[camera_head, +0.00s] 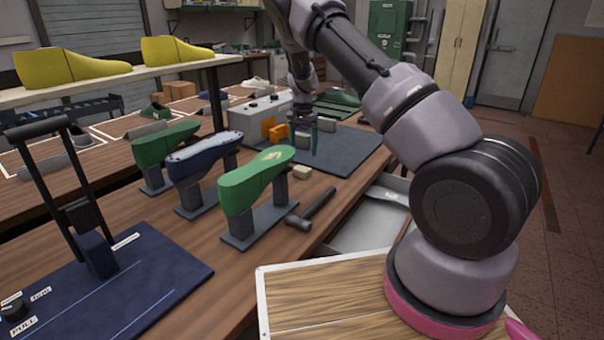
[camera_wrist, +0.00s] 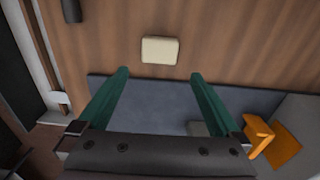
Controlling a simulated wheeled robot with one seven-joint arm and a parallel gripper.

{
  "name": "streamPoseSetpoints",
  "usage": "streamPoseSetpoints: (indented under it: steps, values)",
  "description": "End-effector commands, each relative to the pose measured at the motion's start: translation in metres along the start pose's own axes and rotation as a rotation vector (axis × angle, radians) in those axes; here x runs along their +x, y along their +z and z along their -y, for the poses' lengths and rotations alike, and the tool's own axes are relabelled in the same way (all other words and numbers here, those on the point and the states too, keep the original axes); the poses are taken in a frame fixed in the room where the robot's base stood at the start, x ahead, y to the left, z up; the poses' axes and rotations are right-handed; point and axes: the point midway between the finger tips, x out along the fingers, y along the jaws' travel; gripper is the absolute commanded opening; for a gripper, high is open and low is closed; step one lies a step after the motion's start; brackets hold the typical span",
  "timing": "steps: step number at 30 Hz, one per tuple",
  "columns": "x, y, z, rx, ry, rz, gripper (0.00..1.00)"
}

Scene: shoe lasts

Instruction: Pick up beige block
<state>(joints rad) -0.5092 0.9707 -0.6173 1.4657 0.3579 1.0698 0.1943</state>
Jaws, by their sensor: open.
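The beige block (camera_wrist: 160,50) lies flat on the wooden bench, just beyond my fingertips in the wrist view. In the head view the beige block (camera_head: 302,172) sits to the right of the front green last, near the hammer. My gripper (camera_wrist: 158,80) is open, with its two green fingers spread and nothing between them. In the head view my gripper (camera_head: 308,150) hangs above the dark mat, behind the block and apart from it.
A hammer (camera_head: 311,210) lies near the bench's front edge. Green and navy shoe lasts stand on supports, the nearest being a green last (camera_head: 255,182). A dark mat (camera_head: 350,150) and an orange part (camera_wrist: 283,148) lie close to my gripper.

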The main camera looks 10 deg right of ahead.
Motion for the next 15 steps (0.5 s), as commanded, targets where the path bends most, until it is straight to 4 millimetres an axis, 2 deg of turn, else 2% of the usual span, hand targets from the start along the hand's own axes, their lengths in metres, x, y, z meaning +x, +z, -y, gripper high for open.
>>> streamPoseSetpoints:
  steps: [1,4,11,15]
  values:
    - [0.011,0.0,-0.001,0.0,0.003,0.001,1.0]
    - [0.026,0.001,-0.001,0.0,0.003,0.001,1.0]
    - [0.044,0.002,-0.001,-0.001,0.002,0.001,1.0]
    - [0.064,0.009,-0.001,0.0,0.003,0.002,1.0]
